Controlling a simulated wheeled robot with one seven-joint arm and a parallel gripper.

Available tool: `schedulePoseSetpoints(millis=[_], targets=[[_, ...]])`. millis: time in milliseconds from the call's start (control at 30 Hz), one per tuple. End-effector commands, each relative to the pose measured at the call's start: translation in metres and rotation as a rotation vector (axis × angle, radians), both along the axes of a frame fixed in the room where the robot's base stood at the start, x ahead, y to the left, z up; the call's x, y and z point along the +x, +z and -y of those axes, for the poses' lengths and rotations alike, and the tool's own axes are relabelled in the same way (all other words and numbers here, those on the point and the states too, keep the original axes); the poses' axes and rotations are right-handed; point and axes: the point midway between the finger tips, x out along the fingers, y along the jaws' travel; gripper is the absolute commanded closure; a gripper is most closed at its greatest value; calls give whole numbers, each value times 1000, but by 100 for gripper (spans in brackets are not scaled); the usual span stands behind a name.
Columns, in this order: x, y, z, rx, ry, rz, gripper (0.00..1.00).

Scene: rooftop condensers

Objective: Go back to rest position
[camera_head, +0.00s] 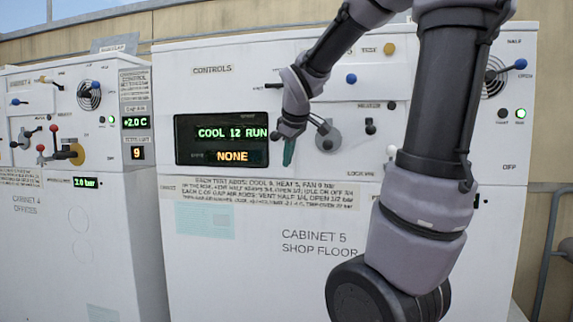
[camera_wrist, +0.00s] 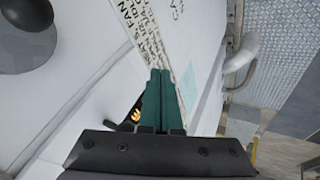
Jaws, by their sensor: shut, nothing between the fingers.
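My gripper (camera_head: 289,152) is in front of the white cabinet 5 (camera_head: 240,280), just right of its dark display (camera_head: 222,139). The display reads "COOL 12 RUN" in green and "NONE" in orange. In the wrist view the teal fingers (camera_wrist: 160,100) are together with nothing between them, and the cabinet's printed label strip (camera_wrist: 140,30) lies beyond them. A grey round dial with levers (camera_head: 328,137) is right of my gripper in the head view. Whether the fingers touch the panel I cannot tell. My arm hides part of the cabinet's right side.
Cabinet 4 (camera_head: 75,250) stands to the left, with knobs, levers and small displays. Cabinet 5 also has a blue knob (camera_head: 351,78), a white-tipped lever (camera_head: 391,151) and a lit green lamp (camera_head: 520,113) on its front. A grey pipe (camera_head: 545,250) runs at the far right.

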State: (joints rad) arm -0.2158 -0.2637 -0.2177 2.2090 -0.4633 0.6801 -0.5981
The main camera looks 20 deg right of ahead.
Motion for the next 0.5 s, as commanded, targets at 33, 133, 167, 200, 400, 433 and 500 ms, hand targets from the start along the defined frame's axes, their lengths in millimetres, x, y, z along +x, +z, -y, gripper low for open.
schedulePoseSetpoints(millis=[33,133,167,200,400,433,500], targets=[[-4,8,1,0,0,5,100],[-14,20,1,1,0,4,100],[-16,23,1,0,0,4,100],[-19,26,1,1,1,3,100],[-25,34,1,0,1,1,100],[-26,34,1,0,1,1,100],[-30,33,0,18,-13,2,100]])
